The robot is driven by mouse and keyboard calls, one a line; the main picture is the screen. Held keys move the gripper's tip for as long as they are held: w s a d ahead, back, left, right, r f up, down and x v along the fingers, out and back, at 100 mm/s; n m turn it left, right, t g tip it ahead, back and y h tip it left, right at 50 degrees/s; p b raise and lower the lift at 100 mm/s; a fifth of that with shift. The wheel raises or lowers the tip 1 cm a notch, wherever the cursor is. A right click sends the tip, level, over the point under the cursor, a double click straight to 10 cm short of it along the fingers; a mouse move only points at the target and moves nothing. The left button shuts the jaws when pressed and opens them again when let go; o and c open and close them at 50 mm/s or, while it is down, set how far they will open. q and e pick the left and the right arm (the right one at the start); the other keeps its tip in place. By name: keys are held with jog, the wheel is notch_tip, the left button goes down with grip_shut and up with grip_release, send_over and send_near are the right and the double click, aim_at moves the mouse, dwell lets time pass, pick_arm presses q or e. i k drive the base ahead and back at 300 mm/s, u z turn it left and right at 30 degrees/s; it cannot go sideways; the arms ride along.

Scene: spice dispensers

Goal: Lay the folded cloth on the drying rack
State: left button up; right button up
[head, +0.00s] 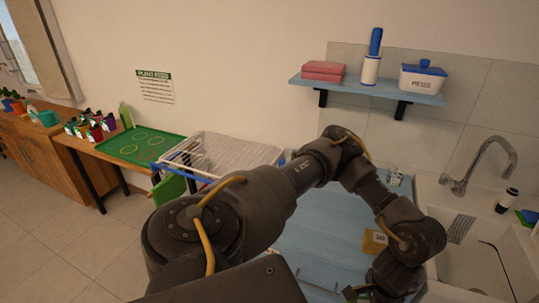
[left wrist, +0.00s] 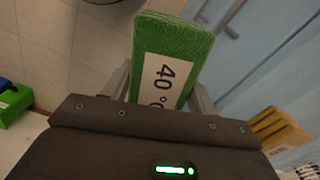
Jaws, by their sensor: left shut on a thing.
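In the left wrist view my left gripper (left wrist: 162,98) is shut on a green folded cloth (left wrist: 192,42) with a white label reading "40 °C". The cloth stands out between the two fingers, above pale floor tiles and beside a blue surface. In the head view my left arm reaches across to the lower right, where its hand (head: 375,291) is cut off by the bottom edge. I cannot make out the held cloth there. A white slatted rack (head: 236,150), apparently the drying rack, is left of centre, away from the hand and partly hidden by my arm. My right gripper is not in view.
A blue counter (head: 312,240) lies beneath my arm, with a yellow item (head: 374,242) on it. A sink (head: 470,255) and tap (head: 485,160) are at right. A wall shelf (head: 345,88) holds pink folded cloths (head: 323,71), a roller and a box. A green tray (head: 135,147) is left of the rack.

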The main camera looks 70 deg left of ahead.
aim_at(239, 166)
jog(key=z, duration=1.8)
jog(key=k, duration=2.05)
jog(key=u, duration=2.4)
